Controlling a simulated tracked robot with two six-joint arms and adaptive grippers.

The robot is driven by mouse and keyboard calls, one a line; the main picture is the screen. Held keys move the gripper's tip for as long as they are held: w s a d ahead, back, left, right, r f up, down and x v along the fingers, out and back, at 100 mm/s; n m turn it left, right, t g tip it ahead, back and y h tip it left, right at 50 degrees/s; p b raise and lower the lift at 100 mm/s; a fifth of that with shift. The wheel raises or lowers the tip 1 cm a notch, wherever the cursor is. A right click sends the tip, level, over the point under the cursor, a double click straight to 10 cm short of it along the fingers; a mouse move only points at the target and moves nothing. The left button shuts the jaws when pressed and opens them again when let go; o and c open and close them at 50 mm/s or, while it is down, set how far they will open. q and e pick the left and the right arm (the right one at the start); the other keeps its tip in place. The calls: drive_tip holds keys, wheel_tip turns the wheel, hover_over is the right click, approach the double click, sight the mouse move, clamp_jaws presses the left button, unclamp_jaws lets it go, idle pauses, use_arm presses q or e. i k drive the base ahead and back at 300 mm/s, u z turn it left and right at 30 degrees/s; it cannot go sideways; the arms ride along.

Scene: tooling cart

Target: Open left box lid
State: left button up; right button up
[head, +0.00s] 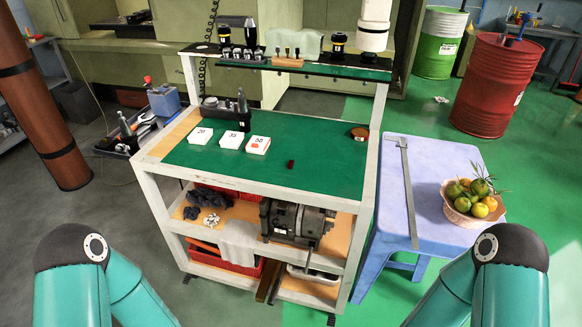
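Three small white boxes with printed numbers stand in a row on the green top of the cart (300,180). The left box (201,136) is nearest the cart's left edge and looks closed. The middle box (232,140) and the right box (258,145) are beside it; the right one has an orange-red mark on its top. Only my teal arm links show, at the bottom left and bottom right corners. Neither gripper is in view, and nothing of mine is at the boxes.
A black holder (226,110) stands behind the boxes. A dark red block (291,164) and a brown round item (360,133) lie on the mat, which is otherwise clear in front. A raised shelf with tools spans the back. A blue stool (431,165) with a fruit bowl (470,207) stands right.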

sight(199, 133)
drive_tip(key=u, duration=0.05)
drive_tip(key=i, duration=0.9)
drive_tip(key=z, duration=0.05)
